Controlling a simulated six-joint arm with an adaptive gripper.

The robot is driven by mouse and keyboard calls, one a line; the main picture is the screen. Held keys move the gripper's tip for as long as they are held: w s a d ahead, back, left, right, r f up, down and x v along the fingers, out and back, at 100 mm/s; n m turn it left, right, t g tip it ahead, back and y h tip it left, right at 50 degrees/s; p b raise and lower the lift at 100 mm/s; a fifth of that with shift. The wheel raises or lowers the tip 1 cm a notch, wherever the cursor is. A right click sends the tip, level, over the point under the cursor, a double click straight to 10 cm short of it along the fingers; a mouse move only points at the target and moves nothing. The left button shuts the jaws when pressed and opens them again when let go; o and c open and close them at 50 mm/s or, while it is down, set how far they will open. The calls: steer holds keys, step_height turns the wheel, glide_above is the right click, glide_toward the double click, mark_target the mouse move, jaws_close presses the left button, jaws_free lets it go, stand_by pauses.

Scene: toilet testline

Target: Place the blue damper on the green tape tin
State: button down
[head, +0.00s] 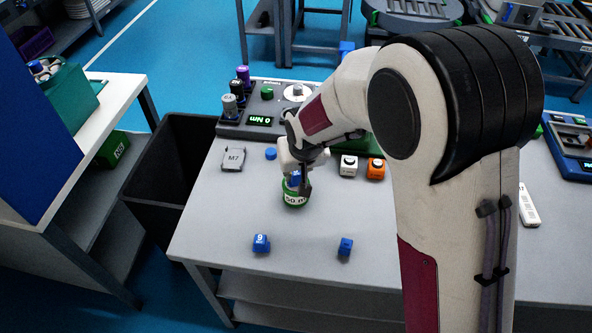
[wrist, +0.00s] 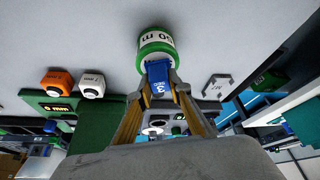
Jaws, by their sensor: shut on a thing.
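The green tape tin (head: 295,197) stands upright on the grey table, with a white label reading "50 m". It also shows in the wrist view (wrist: 157,42). My gripper (head: 298,184) is shut on a blue damper (head: 295,177), marked "3" in the wrist view (wrist: 158,82). The damper is right at the top of the tin, between my fingers. I cannot tell whether it touches the tin or is just above it. My fingers hide part of the damper and of the tin's top.
Two more blue blocks (head: 261,243) (head: 345,246) lie near the front edge. A blue cap (head: 271,153) and a grey "M7" plate (head: 233,158) lie behind left. White (head: 348,166) and orange (head: 376,168) button boxes stand behind right. A black bin (head: 170,170) stands left of the table.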

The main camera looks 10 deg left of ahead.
steer(key=c, duration=1.8)
jaws_free()
steer(key=shift+c, duration=0.2)
steer(key=shift+r, duration=0.1)
steer(key=v, duration=1.2)
steer(key=shift+d, duration=0.1)
steer(key=s+d+r+m+t, duration=0.1)
steer(key=s+d+r, duration=0.4)
steer(key=d, duration=0.3)
steer(key=s+d+r+m, duration=0.1)
steer(key=s+d+r, duration=0.35)
steer(key=d, duration=0.35)
steer(key=s+d+m+h, duration=0.1)
steer(key=s+d, duration=0.3)
steer(key=s, duration=0.3)
steer(key=s+d+m, duration=0.1)
steer(key=s+d, duration=0.3)
steer(key=s, duration=0.3)
steer(key=shift+m+t+h, duration=0.3)
steer(key=shift+h, duration=0.1)
